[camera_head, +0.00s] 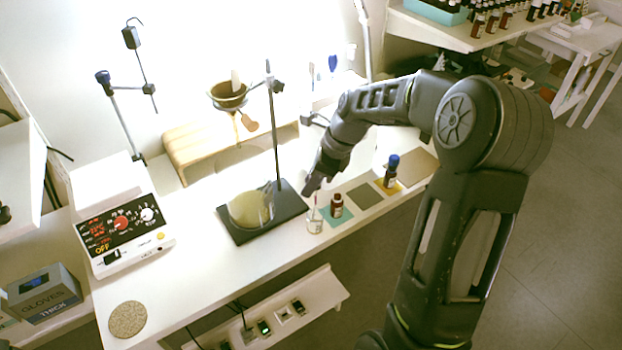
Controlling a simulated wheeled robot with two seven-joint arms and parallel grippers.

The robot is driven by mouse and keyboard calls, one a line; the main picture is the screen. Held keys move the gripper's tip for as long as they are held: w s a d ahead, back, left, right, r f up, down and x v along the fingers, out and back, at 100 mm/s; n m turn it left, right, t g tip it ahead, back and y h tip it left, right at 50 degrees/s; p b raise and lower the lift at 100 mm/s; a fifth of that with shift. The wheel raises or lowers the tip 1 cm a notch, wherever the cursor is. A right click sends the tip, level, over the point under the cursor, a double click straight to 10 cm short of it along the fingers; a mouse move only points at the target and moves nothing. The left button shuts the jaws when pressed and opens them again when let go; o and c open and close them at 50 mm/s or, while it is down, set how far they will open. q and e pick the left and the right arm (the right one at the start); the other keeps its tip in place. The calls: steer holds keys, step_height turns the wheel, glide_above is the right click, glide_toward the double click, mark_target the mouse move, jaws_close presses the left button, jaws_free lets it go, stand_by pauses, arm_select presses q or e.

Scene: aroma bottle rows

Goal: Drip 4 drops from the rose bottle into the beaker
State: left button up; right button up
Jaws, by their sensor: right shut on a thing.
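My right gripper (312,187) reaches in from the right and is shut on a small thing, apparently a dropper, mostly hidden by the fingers. A thin, pale stem shows below the fingers, above the small clear beaker (315,224). I cannot tell whether its tip is inside the rim. A small dark-red bottle with a pale label (337,207) stands upright on a teal mat, just right of the beaker. Another bottle with a blue top (391,173) stands on a yellow mat farther right. The labels are too small to read, so I cannot tell which is rose. My left gripper is out of view.
A black stand (275,130) with a round, pale glass vessel (250,210) is left of the beaker. A grey-green mat (364,196) between the bottles is empty. A white control box (122,225) and round cork mat (127,319) are at the left. The table's front edge is close.

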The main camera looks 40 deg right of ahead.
steer(key=shift+f+b, duration=0.3)
steer(key=shift+f, duration=0.65)
steer(key=shift+o, duration=0.5)
jaws_close()
steer(key=shift+o, duration=0.2)
jaws_free()
steer(key=shift+c, duration=0.7)
steer(key=shift+o, duration=0.4)
jaws_close()
